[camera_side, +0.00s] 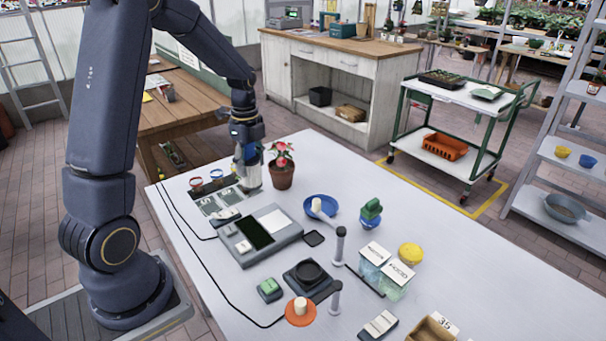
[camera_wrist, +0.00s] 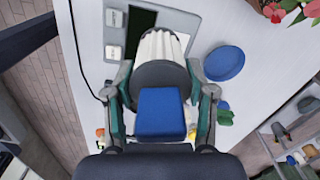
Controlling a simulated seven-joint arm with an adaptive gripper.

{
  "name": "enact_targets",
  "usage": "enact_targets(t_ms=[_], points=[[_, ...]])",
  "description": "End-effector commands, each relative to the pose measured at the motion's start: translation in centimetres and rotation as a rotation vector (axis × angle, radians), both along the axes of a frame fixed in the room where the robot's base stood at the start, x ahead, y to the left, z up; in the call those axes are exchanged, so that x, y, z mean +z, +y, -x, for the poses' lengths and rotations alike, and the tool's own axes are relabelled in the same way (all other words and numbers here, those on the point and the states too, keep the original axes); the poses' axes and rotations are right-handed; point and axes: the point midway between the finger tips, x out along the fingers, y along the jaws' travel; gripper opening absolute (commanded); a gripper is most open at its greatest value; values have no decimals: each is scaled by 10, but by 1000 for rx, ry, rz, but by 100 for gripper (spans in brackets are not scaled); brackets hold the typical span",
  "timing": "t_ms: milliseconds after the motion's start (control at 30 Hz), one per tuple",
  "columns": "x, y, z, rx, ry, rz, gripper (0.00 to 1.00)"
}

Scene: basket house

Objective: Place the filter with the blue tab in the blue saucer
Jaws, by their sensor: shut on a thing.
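My gripper (camera_side: 248,152) is at the far left end of the white table, beside the potted plant. In the wrist view my gripper (camera_wrist: 159,78) is shut around a filter (camera_wrist: 163,44), with one finger on each side. The filter has white pleats, a dark grey cap and a blue tab (camera_wrist: 160,112) facing the camera. In the side view the filter (camera_side: 251,178) is upright below the gripper; I cannot tell whether it touches the surface beneath. The blue saucer (camera_side: 330,208) is right of it, past the plant. The saucer also shows in the wrist view (camera_wrist: 224,64), apart from the filter.
A potted red-flowered plant (camera_side: 281,171) stands between gripper and saucer. A grey device with a dark screen (camera_side: 257,233) lies in front. A white piece (camera_side: 317,206) overlaps the saucer in the side view.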

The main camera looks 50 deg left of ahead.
Motion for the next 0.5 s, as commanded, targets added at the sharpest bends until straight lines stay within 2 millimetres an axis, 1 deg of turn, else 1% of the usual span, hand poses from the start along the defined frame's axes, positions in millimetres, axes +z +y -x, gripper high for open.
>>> enact_targets(t_ms=[33, 100, 200, 333, 433, 500], points=[[-2, -20, -17, -75, -1, 4, 19], [-4, -42, -34, -147, -3, 9, 19], [-8, -68, -48, -217, -4, 18, 19], [-13, -86, -55, -262, 4, 27, 19], [-19, -89, -67, -273, 6, 27, 19], [-27, -86, -82, -273, 7, 27, 19]])
